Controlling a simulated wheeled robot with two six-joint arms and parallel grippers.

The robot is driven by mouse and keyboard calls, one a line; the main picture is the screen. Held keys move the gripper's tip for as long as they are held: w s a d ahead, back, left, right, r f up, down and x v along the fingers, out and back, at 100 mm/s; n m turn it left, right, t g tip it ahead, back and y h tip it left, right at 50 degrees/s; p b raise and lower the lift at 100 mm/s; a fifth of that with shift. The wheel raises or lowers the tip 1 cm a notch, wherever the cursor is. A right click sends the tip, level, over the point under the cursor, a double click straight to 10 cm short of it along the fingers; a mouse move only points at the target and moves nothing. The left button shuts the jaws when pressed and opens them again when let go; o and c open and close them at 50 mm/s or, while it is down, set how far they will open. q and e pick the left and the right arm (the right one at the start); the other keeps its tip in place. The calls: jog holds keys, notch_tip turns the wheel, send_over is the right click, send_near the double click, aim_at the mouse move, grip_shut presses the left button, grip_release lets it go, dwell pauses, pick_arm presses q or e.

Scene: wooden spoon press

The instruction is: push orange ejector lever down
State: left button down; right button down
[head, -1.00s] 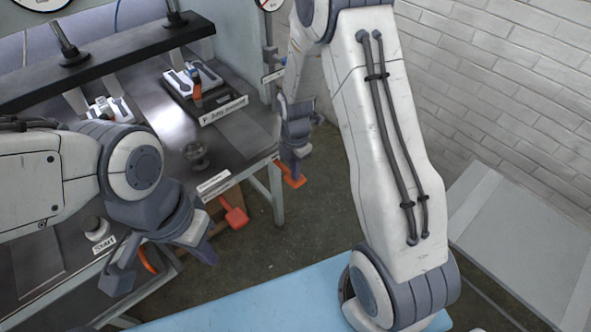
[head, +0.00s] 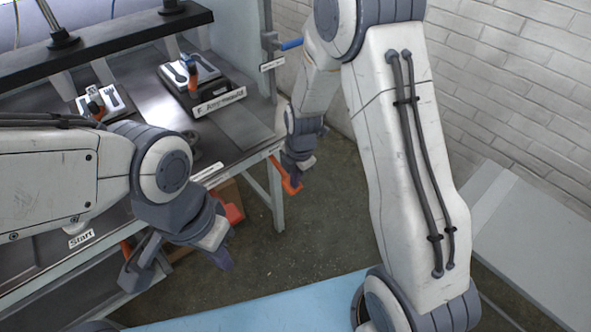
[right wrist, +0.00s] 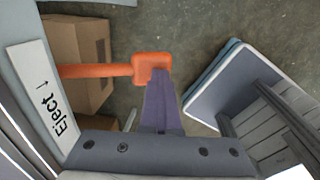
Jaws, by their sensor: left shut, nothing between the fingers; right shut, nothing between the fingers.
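The orange ejector lever (head: 289,184) sticks out from the front edge of the bench in the head view. In the right wrist view its arm and square end pad (right wrist: 150,68) show beside a white "Eject" label (right wrist: 48,107). My right gripper (head: 294,174) is shut and empty at the lever's end. Its fingertip (right wrist: 160,95) overlaps the pad's lower edge in the right wrist view; I cannot tell whether they touch. My left gripper (head: 221,256) is shut and empty in front of the bench, partly covering another orange-red lever (head: 233,213).
The dark bench (head: 240,128) carries a black fixture (head: 205,90) with a white plate, and a second white plate (head: 112,100). A cardboard box (right wrist: 75,50) stands below. A light-blue surface (head: 270,303) lies in front. Grey floor is open between.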

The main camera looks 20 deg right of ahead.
jog(key=shift+s+d+f, duration=0.1)
jog(key=shift+s+f, duration=0.3)
jog(key=shift+f, duration=0.15)
jog(key=shift+r, duration=0.1)
jog(key=shift+r+p, duration=0.35)
jog(key=shift+r, duration=0.05)
jog(key=s+d+r+p, duration=0.2)
jog(key=s+r, duration=0.2)
jog(key=r, duration=0.9)
jog(key=shift+p, duration=0.35)
